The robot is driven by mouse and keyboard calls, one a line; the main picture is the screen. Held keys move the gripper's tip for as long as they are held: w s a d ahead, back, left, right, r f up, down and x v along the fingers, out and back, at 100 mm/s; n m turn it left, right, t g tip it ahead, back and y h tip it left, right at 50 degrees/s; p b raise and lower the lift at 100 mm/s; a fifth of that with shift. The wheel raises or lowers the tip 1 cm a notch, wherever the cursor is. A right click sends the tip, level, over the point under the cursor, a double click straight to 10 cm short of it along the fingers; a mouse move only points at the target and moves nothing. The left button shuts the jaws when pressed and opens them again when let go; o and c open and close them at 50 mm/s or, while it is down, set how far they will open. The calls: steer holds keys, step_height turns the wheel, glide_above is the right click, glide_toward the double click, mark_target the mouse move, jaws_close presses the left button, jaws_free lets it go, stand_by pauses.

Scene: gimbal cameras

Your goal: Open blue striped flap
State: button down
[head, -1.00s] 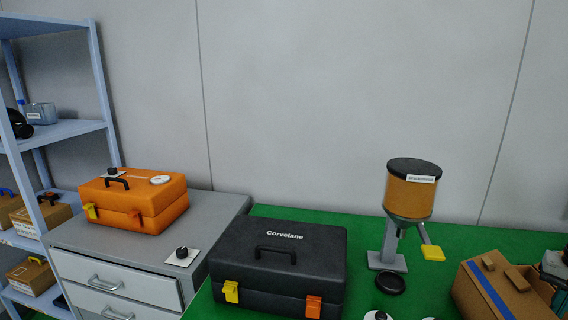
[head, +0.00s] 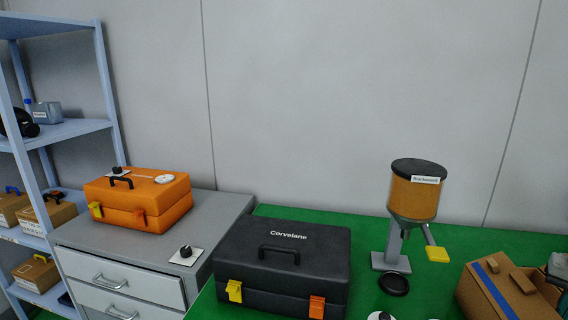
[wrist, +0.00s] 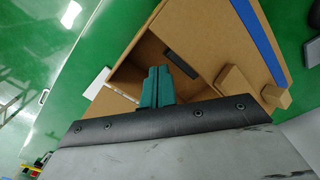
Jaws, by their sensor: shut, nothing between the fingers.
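A brown cardboard box (head: 472,297) stands at the right of the green table, cut off by the picture edge. Its sloping blue striped flap (head: 508,305) carries a blue stripe and a cardboard block; another block lies beside the stripe. In the wrist view the blue stripe (wrist: 262,45) runs along the upper right, with the blocks (wrist: 235,82) nearer my gripper. My gripper (wrist: 158,70) has its teal fingers together and empty. They overlap a shadowed recess of the box; I cannot tell if they touch it. The flap's far end is out of view.
A black case (head: 283,262) and a hopper dispenser (head: 414,190) with a yellow lever stand on the green table (head: 350,220) left of the box. A black round dish (head: 394,284) lies before the dispenser. An orange case (head: 138,200) sits on a grey drawer cabinet.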

mark_target(510, 316)
steer(key=shift+a, duration=0.1)
stand_by(0.3)
steer(key=shift+w+a, duration=0.3)
steer(key=shift+a, duration=1.95)
steer(key=shift+w+a, duration=0.35)
steer(key=shift+a, duration=1.95)
steer(key=shift+w+a, duration=0.3)
steer(key=shift+a, duration=1.95)
steer(key=shift+s+d, duration=0.15)
steer(key=shift+d, duration=1.45)
step_height(510, 316, up, 12)
steer(key=s+a+r+n, duration=0.1)
steer(key=s+a+n, duration=0.3)
steer(key=s+a, duration=0.3)
steer(key=s+a+r+n+t, duration=0.1)
steer(key=s+a+n, duration=0.3)
steer(key=a, duration=0.9)
steer(key=s, duration=0.3)
steer(key=shift+s+a+r+n, duration=0.15)
steer(key=shift+r+n, duration=0.15)
